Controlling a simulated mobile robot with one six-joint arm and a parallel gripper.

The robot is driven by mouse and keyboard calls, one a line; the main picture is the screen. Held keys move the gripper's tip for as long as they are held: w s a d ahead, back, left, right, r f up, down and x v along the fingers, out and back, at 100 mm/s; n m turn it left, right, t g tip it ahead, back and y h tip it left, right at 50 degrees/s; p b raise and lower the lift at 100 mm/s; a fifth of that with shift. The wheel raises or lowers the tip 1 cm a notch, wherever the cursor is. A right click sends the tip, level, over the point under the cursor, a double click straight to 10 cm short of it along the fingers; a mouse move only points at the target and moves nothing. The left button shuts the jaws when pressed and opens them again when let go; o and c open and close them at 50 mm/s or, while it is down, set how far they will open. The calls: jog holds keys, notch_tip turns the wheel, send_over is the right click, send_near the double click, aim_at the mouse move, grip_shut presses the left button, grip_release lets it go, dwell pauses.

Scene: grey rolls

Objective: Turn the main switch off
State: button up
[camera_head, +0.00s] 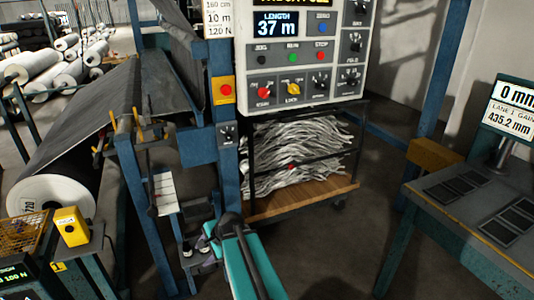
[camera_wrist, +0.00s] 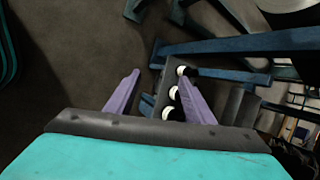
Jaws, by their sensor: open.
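A white control panel (camera_head: 299,50) with a length display stands upright at the top middle of the head view. Its lower row has a red knob (camera_head: 263,89), a yellow knob (camera_head: 293,87) and a black knob (camera_head: 320,81). More black knobs sit along its right side. A small dark rotary switch (camera_head: 227,134) is on the blue post below the panel's left. I cannot tell which of these is the main switch; the labels are too small. My gripper (camera_wrist: 159,77) is open, with two purple fingers apart and nothing held. It is low, well below the panel.
A wire cart (camera_head: 300,205) of grey strips stands under the panel. A blue frame with a fabric roll (camera_head: 55,200) is at left. A yellow box (camera_head: 71,226) is at lower left. A grey bench (camera_head: 480,215) is at right. Floor between cart and bench is clear.

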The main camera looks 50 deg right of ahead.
jog(key=w+d+r+m+t+h+b, duration=0.1)
jog(key=d+r+m+t+h, duration=0.3)
jog(key=d+r, duration=0.65)
jog(key=w+d+r+m+t+y+b, duration=0.1)
jog(key=d+r+m+t, duration=0.1)
jog(key=d+r+m, duration=0.8)
jog(key=s+d+r+m+t+h, duration=0.1)
jog(key=s+d+r+m+h, duration=0.1)
jog(key=r, duration=0.8)
jog(key=s+d+r+m+t+h+b, duration=0.1)
jog(key=s+d+r, duration=0.4)
jog(key=r, duration=0.5)
jog(key=s+d+r+m+t+h, duration=0.2)
jog(key=s+r, duration=0.3)
jog(key=r, duration=0.5)
jog(key=shift+d+m+t+h+b, duration=0.35)
jog(key=shift+d+m+h, duration=0.25)
jog(key=shift+d+m, duration=0.2)
jog(key=shift+w+f, duration=0.1)
jog(key=p+x, duration=0.1)
jog(key=x, duration=0.2)
jog(key=shift+p, duration=0.35)
